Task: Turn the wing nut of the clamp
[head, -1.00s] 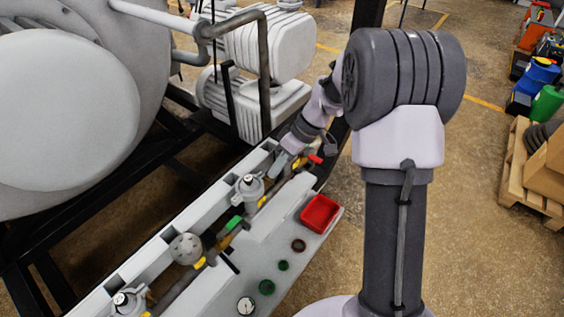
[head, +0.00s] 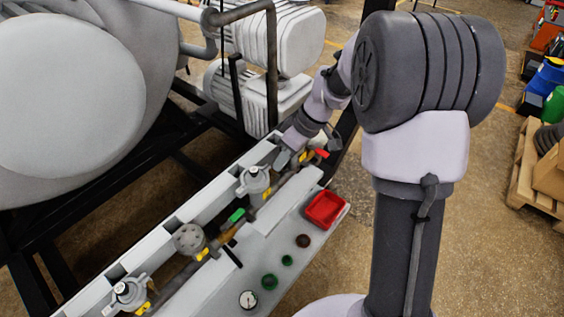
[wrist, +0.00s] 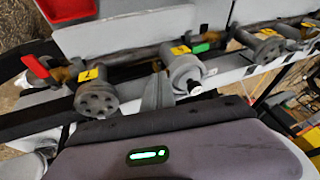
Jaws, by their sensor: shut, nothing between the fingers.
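The grey clamp with its wing nut (head: 254,181) sits on the pipe line along the grey bench. In the wrist view a grey clamp (wrist: 184,70) with a pale tip stands just right of my finger. Its wings are too small to make out clearly. My gripper (head: 284,158) is shut and empty, up and to the right of the clamp in the head view. In the wrist view its grey pointed fingertips (wrist: 157,90) lie close beside the clamp; I cannot tell whether they touch.
A green handle (head: 237,215) and a round grey disc (head: 188,239) lie further down the line, with another clamp (head: 129,292). A red handle (head: 321,154) is behind my gripper. A red tray (head: 326,209) stands on the bench. Another round disc (wrist: 97,99) is left of my fingers.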

